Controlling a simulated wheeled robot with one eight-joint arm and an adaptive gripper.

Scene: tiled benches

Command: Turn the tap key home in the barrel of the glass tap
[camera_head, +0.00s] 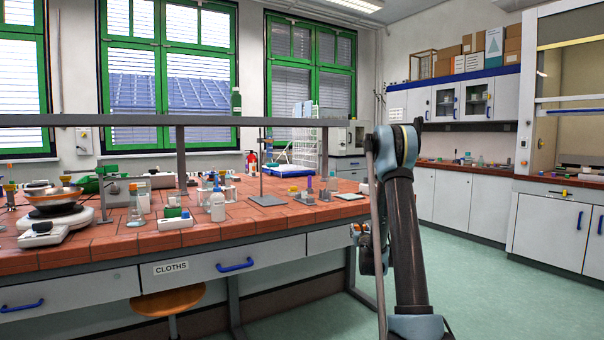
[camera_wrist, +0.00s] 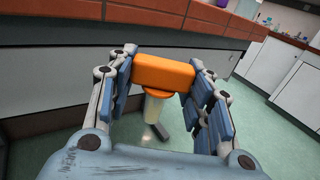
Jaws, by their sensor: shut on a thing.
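The tap key (camera_wrist: 163,74) has an orange block handle and a pale tapering plug below it. My gripper (camera_wrist: 162,82) is shut on the handle, one blue-padded finger at each side, in the wrist view. The key hangs over the floor in front of the bench's cabinet side, apart from the bench. In the head view my arm stands at the right front corner of the bench, and my gripper is mostly hidden behind it. I cannot make out the glass tap or its barrel in either view.
Green floor (camera_head: 470,275) is clear at the right.

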